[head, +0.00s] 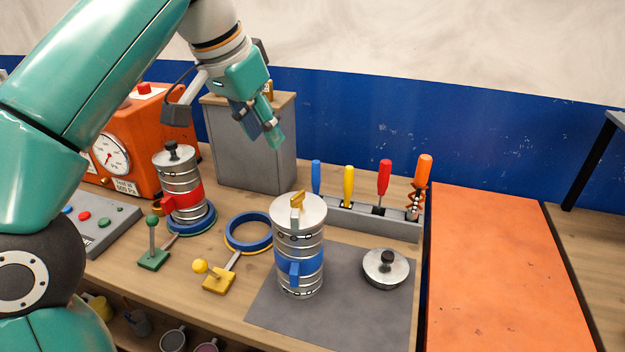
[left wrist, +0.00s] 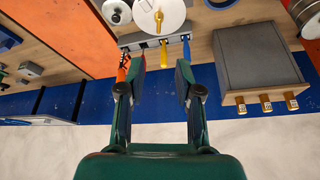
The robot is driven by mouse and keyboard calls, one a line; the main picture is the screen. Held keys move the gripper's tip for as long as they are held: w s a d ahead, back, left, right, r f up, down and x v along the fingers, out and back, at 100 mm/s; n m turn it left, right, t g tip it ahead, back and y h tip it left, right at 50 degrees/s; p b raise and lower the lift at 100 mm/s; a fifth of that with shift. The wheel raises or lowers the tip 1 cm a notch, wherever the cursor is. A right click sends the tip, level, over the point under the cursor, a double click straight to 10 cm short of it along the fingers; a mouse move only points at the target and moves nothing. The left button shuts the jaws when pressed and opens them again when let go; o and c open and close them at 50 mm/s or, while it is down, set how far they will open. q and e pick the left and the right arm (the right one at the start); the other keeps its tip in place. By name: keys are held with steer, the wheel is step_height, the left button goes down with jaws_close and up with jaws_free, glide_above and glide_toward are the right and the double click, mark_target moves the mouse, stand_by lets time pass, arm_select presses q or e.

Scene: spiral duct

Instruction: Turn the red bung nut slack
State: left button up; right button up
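A silver duct with a red band (head: 182,192) stands upright in a blue ring at the left of the bench. A dark knob (head: 172,150) tops its lid; I cannot tell for sure whether this is the red bung nut. A second duct with a blue band (head: 300,262) stands on the grey mat, with a brass piece (head: 297,201) on its top. A loose lid with a black knob (head: 386,266) lies right of it. My left gripper (head: 270,130) is up beside the grey cabinet, apart from the ducts. In the left wrist view (left wrist: 160,78) its fingers are apart and empty.
An orange gauge box (head: 130,130) and a grey cabinet (head: 240,150) stand at the back. A rack (head: 370,215) holds several coloured tools. Green (head: 153,255) and yellow (head: 218,278) levers stand in front. An orange panel (head: 500,270) lies right.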

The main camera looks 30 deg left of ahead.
mark_target(298, 194)
arm_select(q)
steer(key=shift+w+d, duration=0.1)
steer(key=shift+w, duration=0.2)
arm_select(e)
steer(key=shift+w+a, duration=0.1)
steer(key=shift+w, duration=0.25)
arm_select(q)
steer(key=shift+w, duration=0.1)
steer(key=b+x, duration=0.3)
steer(key=x, duration=1.2)
steer(key=shift+f+b, duration=0.15)
steer(key=shift+b, duration=0.25)
steer(key=shift+w+f, duration=0.3)
steer(key=shift+f, duration=0.35)
arm_select(e)
steer(key=shift+f, duration=1.85)
arm_select(q)
jaws_close()
steer(key=shift+d, duration=0.15)
